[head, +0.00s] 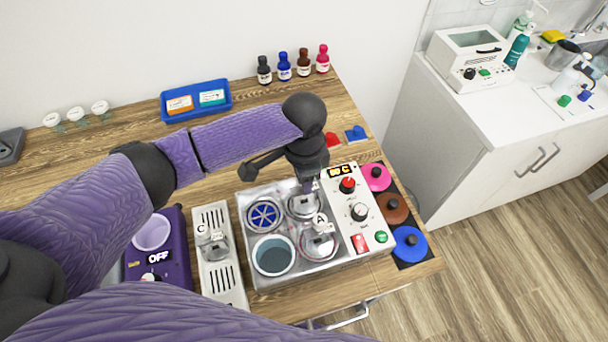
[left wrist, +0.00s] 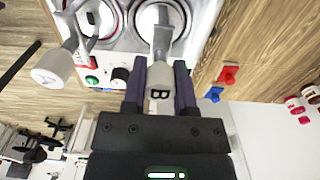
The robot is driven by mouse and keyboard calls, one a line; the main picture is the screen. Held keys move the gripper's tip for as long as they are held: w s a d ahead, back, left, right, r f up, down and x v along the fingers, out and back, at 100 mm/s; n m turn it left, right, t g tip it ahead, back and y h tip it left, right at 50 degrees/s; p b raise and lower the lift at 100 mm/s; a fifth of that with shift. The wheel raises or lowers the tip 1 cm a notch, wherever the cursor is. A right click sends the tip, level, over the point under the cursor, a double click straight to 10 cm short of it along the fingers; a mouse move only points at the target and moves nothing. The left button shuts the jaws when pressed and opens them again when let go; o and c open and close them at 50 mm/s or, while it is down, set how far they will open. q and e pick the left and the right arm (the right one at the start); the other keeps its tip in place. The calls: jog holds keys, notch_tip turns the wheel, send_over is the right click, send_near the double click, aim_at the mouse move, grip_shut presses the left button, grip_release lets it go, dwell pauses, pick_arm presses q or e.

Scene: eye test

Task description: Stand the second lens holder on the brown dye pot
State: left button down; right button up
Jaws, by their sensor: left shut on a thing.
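My left gripper (head: 308,186) points down over the upper right pot (head: 293,212) of the metal bath. It is shut on the lens holder marked B, whose grey handle (left wrist: 161,92) is between the fingers (left wrist: 160,88) in the left wrist view. The holder's lower end is over that pot; I cannot tell whether it touches the rim. The pot's contents are mostly hidden, so its colour is unclear. Lens holder A (head: 320,222) stands on the lower right pot (head: 318,246). Lens holder C (head: 212,240) is on the grey slotted unit. My right gripper is not in view.
The bath (head: 252,279) also has a blue-spoked well (head: 264,215) and a teal pot (head: 273,256). Its control panel (head: 362,224) is on the right, beside pink (head: 375,176), brown (head: 392,207) and blue (head: 410,243) lids. Bottles and a blue tray (head: 196,101) stand behind.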

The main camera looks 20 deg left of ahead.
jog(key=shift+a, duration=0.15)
pick_arm(q)
jog(key=shift+f, duration=0.25)
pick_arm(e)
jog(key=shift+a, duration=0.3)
pick_arm(q)
jog(key=shift+c, duration=2)
grip_release()
jog(key=shift+o, duration=0.4)
jog(key=o, duration=0.3)
notch_tip(320, 180, up, 6)
jog(key=p, duration=0.7)
jog(key=shift+r+p, duration=0.15)
jog(key=shift+p, duration=0.2)
jog(key=shift+f, duration=0.2)
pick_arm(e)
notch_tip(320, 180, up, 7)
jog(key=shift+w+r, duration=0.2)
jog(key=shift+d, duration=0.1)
